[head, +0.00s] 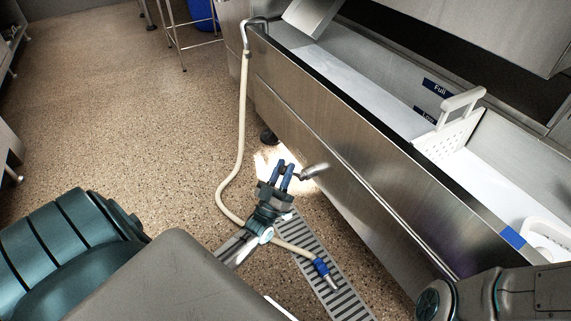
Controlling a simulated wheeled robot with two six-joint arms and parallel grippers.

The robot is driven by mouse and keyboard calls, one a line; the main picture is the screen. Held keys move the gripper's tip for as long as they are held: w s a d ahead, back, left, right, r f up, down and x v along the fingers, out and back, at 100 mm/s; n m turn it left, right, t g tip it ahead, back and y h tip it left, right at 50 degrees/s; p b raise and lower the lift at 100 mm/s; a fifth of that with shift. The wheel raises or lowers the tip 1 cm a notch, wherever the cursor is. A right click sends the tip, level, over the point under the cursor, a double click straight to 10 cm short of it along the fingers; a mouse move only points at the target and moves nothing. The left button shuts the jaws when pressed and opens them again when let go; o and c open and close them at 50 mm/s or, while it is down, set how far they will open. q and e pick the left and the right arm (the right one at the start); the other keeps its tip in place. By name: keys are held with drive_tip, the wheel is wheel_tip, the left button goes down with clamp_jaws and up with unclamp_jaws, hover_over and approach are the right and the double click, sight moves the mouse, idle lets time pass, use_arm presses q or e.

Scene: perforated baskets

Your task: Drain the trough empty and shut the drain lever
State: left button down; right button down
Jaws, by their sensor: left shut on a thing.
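The steel trough (352,121) runs diagonally across the right side, with "Full" and "Low" labels on its inner back wall. Its inside looks pale; I cannot tell whether any liquid is in it. The drain lever (315,171), a short metal handle, sticks out low by the trough's front side. My left gripper (285,173) is low beside the trough, with its blue fingers shut on the lever's end. The exact contact is small and partly hidden by the fingers. My right arm shows at the bottom right, but its gripper is out of view.
A white perforated divider (452,138) with a handle stands in the trough; a white basket (548,240) is at the right edge. A cream hose (240,125) hangs from the trough's far end to a floor grate (338,294). The floor at left is clear. A bright patch lies under the lever.

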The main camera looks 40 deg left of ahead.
use_arm(q)
drive_tip(key=shift+s+a+f, duration=0.1)
drive_tip(key=shift+s+f, duration=0.25)
drive_tip(key=shift+f, duration=0.15)
drive_tip(key=c, duration=1.1)
unclamp_jaws()
drive_tip(key=shift+c, duration=0.2)
drive_tip(key=p+v, duration=0.1)
drive_tip(key=v, duration=0.9)
drive_tip(key=shift+s+f+p, duration=0.15)
drive_tip(key=shift+s+p, duration=0.2)
drive_tip(key=shift+s, duration=0.05)
